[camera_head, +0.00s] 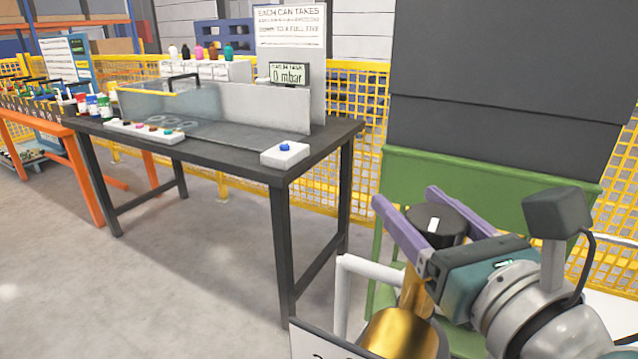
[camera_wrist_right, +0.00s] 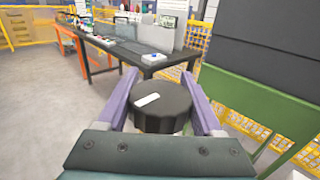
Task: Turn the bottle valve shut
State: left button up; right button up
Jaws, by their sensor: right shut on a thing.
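The bottle valve (camera_head: 447,222) is a black round knob with a white mark on its top. It sits above the brass-coloured bottle (camera_head: 405,335) at the lower right of the head view. My right gripper (camera_head: 408,208) has its two purple fingers on either side of the knob and is shut on it. In the right wrist view the knob (camera_wrist_right: 162,107) lies between the fingers, its white mark slanting up to the right. The lower part of the bottle is cut off by the frame edge. My left gripper is not in view.
A dark table (camera_head: 225,146) with a clear-sided box, small cans and a white box with a blue button (camera_head: 285,152) stands to the left. A display (camera_head: 289,74) reads 0 mbar. A green frame (camera_head: 480,172) stands behind the bottle. A white rail (camera_head: 371,268) is beside it.

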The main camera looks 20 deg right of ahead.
aim_at(453, 243)
jog(key=o, duration=1.4)
jog(key=shift+c, duration=0.2)
jog(key=s, duration=0.2)
jog(key=s+b, duration=0.1)
jog(key=s, duration=0.1)
jog(key=s+b, duration=0.1)
jog(key=s, duration=0.2)
jog(key=shift+s+a+f, duration=0.1)
jog(key=shift+a, duration=0.2)
jog(key=shift+s, duration=0.15)
